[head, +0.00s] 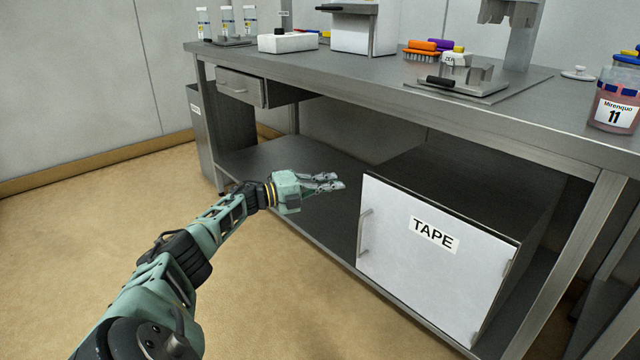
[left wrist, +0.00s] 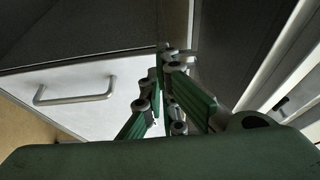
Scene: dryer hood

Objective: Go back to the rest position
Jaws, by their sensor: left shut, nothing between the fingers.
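My left gripper (head: 332,182) reaches in from the lower left in the head view, in front of the workbench's lower shelf. Its fingers are together with nothing between them. It is left of the white cabinet door (head: 415,280) labelled TAPE and apart from its handle (head: 364,231). In the left wrist view the fingers (left wrist: 170,55) meet in the middle, and the door handle (left wrist: 75,92) shows to the left. My right gripper is not in view.
The workbench (head: 380,82) carries several items, including a labelled jar (head: 613,100), an orange rack (head: 422,46) and a white box (head: 288,42). A drawer (head: 240,87) is under its left end, beside a grey bin (head: 215,125). The floor (head: 90,225) at left is clear.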

